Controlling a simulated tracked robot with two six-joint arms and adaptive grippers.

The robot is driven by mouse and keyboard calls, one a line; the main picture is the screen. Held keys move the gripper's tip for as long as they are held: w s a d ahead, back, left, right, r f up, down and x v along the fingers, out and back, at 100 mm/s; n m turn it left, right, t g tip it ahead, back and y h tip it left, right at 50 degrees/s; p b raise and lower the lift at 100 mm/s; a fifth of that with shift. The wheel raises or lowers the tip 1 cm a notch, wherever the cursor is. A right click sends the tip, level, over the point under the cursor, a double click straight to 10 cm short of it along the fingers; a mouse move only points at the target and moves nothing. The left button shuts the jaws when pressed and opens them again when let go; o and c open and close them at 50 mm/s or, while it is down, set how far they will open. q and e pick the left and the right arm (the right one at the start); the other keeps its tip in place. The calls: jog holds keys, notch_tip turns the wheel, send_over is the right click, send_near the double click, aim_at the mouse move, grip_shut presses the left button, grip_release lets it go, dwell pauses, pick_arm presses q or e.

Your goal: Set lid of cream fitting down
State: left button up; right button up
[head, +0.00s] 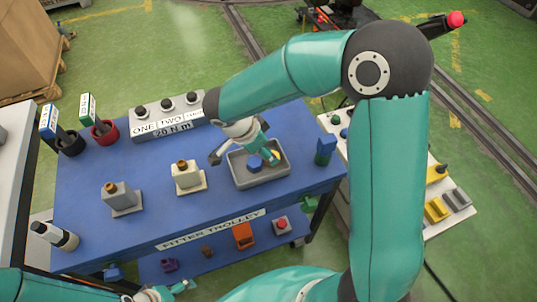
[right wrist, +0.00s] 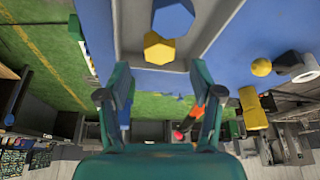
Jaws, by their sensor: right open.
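The cream fitting (head: 188,180) stands on the blue trolley top, left of the grey tray (head: 238,178). It has a pale block on a cream base, with a brass-coloured knob on top; I cannot tell a separate lid. My right gripper (head: 267,153) is over the tray, open. In the right wrist view its fingers (right wrist: 160,98) are apart with nothing held between them. A blue hexagonal piece (right wrist: 173,16) and a yellow hexagonal piece (right wrist: 158,48) lie in the tray. My left gripper (head: 165,291) is at the bottom left edge, partly cut off, its jaw state unclear.
A similar grey fitting (head: 122,198) stands left of the cream one. A three-knob box (head: 168,117) and red (head: 104,132) and black cups are at the back. A white panel (head: 440,220) lies farther right.

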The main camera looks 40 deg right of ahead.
jog(key=v, duration=0.6)
jog(key=shift+r, duration=0.25)
